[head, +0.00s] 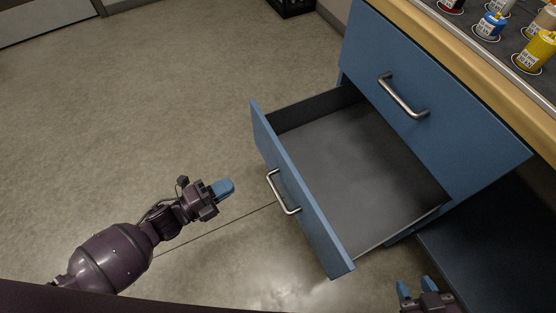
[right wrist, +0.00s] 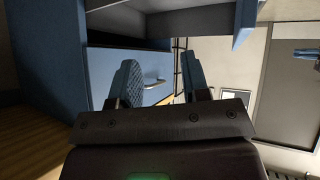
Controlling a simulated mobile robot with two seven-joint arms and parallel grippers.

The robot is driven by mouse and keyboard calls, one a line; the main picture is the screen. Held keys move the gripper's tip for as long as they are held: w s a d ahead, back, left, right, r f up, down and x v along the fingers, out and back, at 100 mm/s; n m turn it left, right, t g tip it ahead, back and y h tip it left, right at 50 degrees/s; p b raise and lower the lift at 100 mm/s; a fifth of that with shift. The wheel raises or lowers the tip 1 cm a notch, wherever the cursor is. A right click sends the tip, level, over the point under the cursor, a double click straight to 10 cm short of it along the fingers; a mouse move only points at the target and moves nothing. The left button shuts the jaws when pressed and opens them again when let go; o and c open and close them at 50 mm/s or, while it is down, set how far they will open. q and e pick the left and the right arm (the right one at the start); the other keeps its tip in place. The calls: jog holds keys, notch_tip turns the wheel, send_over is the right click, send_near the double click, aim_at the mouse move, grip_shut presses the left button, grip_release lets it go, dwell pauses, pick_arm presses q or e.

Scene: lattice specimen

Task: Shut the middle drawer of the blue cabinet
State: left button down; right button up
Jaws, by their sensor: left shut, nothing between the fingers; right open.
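The blue cabinet (head: 440,130) stands at the right in the head view, its top drawer front closed. The drawer below it, the middle drawer (head: 300,200), is pulled far out; its grey inside looks empty. Its blue front carries a silver bar handle (head: 283,192). My left gripper (head: 228,188) is shut and empty, left of this front and apart from the handle. My right gripper (head: 416,288) is open at the lower right, beside the drawer's near side. In the right wrist view its fingers (right wrist: 158,82) are apart with nothing held between them.
A wood-edged counter (head: 470,65) tops the cabinet, with several small cans, including a yellow one (head: 537,52). A dark crate (head: 291,6) sits at the back. The floor (head: 150,110) left of the drawer is clear.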

pick_arm(q)
notch_tip(320, 180, down, 2)
jog(key=m+g, duration=0.1)
jog(key=m, duration=0.1)
jog(key=m+h+b, duration=0.1)
jog(key=b, duration=0.2)
send_near(285, 163)
jog(key=shift+g, duration=0.4)
jog(key=x, duration=0.6)
jog(key=shift+w+d+r, duration=0.1)
jog(key=shift+w+r, duration=0.1)
jog(key=shift+r, duration=0.05)
jog(key=shift+w+d+r, duration=0.1)
jog(key=shift+w+d, duration=0.1)
jog(key=shift+d, duration=0.2)
jog(key=shift+w+d, duration=0.1)
pick_arm(e)
jog(key=shift+w+a+f+n, duration=0.4)
jog(key=shift+w+f+n, duration=0.05)
jog(key=shift+f+n, duration=0.05)
